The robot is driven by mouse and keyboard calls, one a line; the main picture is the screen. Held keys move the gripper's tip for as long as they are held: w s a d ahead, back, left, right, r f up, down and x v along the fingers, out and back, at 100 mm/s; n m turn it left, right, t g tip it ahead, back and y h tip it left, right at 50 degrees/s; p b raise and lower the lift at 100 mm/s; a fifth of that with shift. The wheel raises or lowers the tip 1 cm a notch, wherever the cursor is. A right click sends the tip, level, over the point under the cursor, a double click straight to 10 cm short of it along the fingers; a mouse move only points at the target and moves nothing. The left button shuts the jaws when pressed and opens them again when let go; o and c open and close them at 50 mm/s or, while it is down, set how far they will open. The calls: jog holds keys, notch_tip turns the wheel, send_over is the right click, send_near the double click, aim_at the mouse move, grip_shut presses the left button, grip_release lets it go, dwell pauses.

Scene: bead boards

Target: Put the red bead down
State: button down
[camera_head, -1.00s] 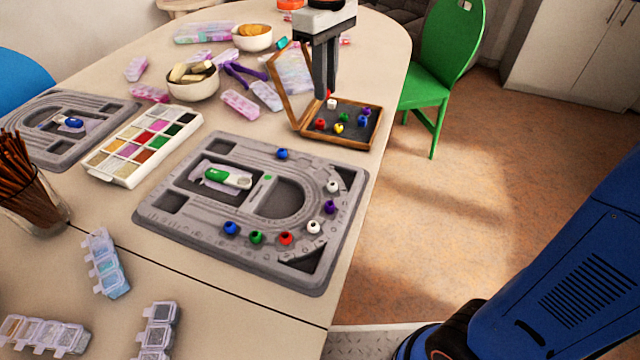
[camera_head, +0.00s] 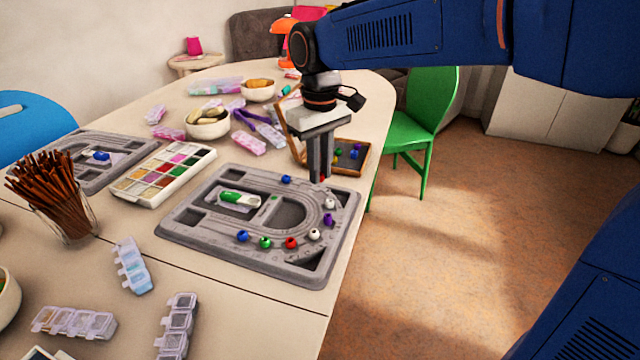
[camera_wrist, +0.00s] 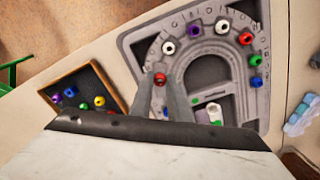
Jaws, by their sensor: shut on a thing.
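My gripper (camera_head: 320,178) points down over the right part of the grey bead board (camera_head: 185,233). In the wrist view my gripper (camera_wrist: 161,80) is shut on a red bead (camera_wrist: 160,79) between its fingertips. The held bead is near the board's curved track, close to a white bead (camera_head: 329,205). I cannot tell whether it touches the board. Along the track lie a purple bead (camera_head: 328,219), another white bead (camera_head: 314,234), a second red bead (camera_head: 291,243), a green bead (camera_head: 265,242) and a blue bead (camera_head: 243,236). Another blue bead (camera_head: 286,180) lies at the track's far end.
A wooden box (camera_head: 364,166) with several loose beads stands behind the board, its lid open. A palette (camera_head: 150,190) of coloured compartments and a second bead board (camera_head: 75,180) are to the left. A jar of brown sticks (camera_head: 65,200) and bead cases (camera_head: 130,268) stand nearby.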

aim_at(320, 196)
jog(key=shift+f, duration=1.95)
jog(key=shift+f, duration=0.25)
jog(key=c, duration=1.7)
grip_release()
jog(key=shift+o, duration=0.2)
notch_tip(320, 196, up, 12)
jog(key=shift+r, duration=0.25)
